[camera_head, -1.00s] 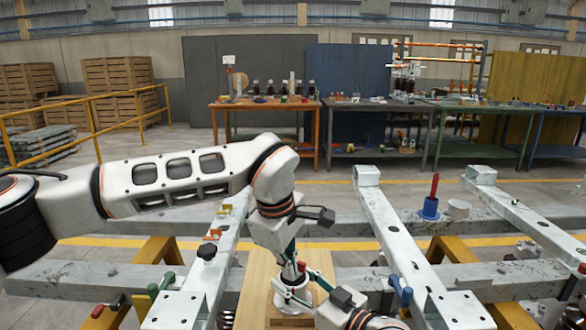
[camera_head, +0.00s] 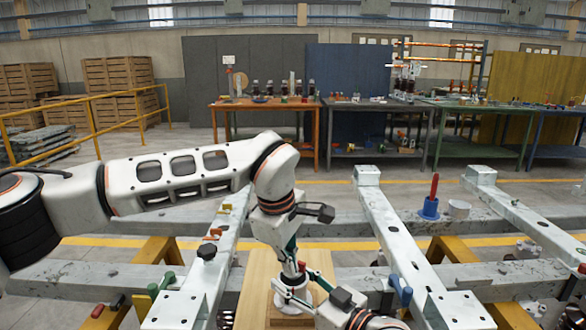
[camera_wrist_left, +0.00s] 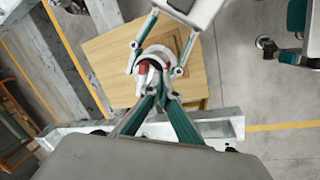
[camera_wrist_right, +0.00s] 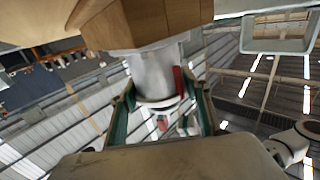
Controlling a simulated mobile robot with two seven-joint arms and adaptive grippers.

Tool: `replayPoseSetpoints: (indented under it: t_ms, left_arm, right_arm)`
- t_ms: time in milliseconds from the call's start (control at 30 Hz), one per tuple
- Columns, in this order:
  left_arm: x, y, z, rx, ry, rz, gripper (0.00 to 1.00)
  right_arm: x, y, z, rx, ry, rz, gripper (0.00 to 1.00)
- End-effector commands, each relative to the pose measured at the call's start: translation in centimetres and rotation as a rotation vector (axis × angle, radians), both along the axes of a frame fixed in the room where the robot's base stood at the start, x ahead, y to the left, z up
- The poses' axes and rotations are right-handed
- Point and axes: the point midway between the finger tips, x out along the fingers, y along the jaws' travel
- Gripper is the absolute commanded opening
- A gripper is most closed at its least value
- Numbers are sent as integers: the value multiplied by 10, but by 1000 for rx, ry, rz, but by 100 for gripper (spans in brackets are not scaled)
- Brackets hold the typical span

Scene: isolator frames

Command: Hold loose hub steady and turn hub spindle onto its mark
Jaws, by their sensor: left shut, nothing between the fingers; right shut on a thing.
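The loose hub (camera_head: 293,296) is a pale grey cylinder on a wooden block on the wooden board. It also shows in the left wrist view (camera_wrist_left: 156,54) and, cut by the block, in the right wrist view (camera_wrist_right: 153,76). A red part (camera_wrist_left: 143,68) is on its top; whether this is the spindle or its mark I cannot tell. My right gripper (camera_wrist_left: 158,58) is shut on the hub, one finger on each side. My left gripper (camera_head: 290,275) points down just above the hub top, shut and empty. Its fingertips partly hide the hub top.
Grey steel beams (camera_head: 390,225) flank the wooden board (camera_head: 256,285). Workbenches are far behind.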

Motion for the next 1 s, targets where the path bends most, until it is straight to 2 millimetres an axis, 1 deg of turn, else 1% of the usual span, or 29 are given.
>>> replayPoseSetpoints:
  t_ms: [467, 1000]
  left_arm:
    - [0, 1, 0, 0, 0, -1, 0]
    - [5, 14, 0, 1, -1, -1, 0]
  right_arm:
    - [0, 0, 0, -1, 1, -1, 0]
    - [0, 0, 0, 0, 0, -1, 0]
